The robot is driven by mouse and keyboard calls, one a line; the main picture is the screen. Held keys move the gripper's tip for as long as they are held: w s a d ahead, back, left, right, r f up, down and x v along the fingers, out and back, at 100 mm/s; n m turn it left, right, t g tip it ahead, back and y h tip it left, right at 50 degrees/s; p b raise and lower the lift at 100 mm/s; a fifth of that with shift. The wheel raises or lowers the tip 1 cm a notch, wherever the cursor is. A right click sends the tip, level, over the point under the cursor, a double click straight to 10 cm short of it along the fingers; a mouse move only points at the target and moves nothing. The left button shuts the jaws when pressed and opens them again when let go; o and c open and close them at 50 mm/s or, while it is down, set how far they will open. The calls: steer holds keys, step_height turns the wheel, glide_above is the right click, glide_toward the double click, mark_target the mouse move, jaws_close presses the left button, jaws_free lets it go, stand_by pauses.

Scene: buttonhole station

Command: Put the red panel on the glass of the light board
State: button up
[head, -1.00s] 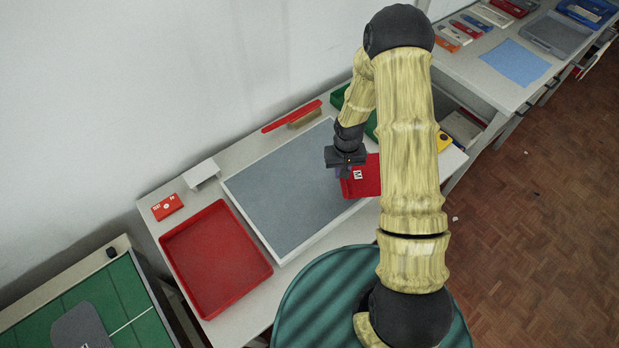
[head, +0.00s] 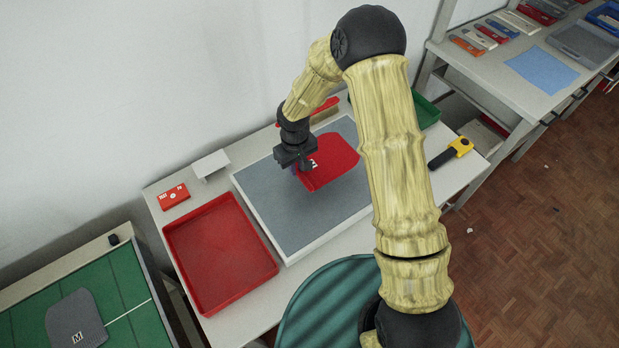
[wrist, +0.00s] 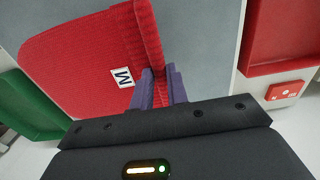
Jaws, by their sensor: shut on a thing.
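The red panel (head: 335,164) is a flat knitted piece with a white M label. My gripper (head: 296,166) is shut on its edge and holds it over the grey glass of the light board (head: 271,203). In the wrist view the purple fingertips (wrist: 160,88) pinch the ribbed edge of the red panel (wrist: 85,60) beside the label. The panel appears to be roughly level over the glass; I cannot tell whether it touches. Part of the board is hidden behind my arm.
A red tray (head: 218,250) lies left of the board, with a red box (head: 173,197) and a white block (head: 211,164) behind it. A green tray (head: 427,112) and a yellow-black tool (head: 452,151) are at the right. A red-handled brush (head: 326,112) lies behind the board.

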steer(key=p, duration=0.1)
glide_above(298, 189)
steer(key=shift+f, duration=2.25)
steer(key=shift+f, duration=0.1)
steer(key=shift+f+p, duration=0.65)
steer(key=shift+f, duration=1.3)
steer(key=shift+f, duration=0.1)
steer(key=o, duration=0.8)
step_height(298, 189, up, 12)
steer(key=b, duration=0.3)
steer(key=shift+b, duration=0.35)
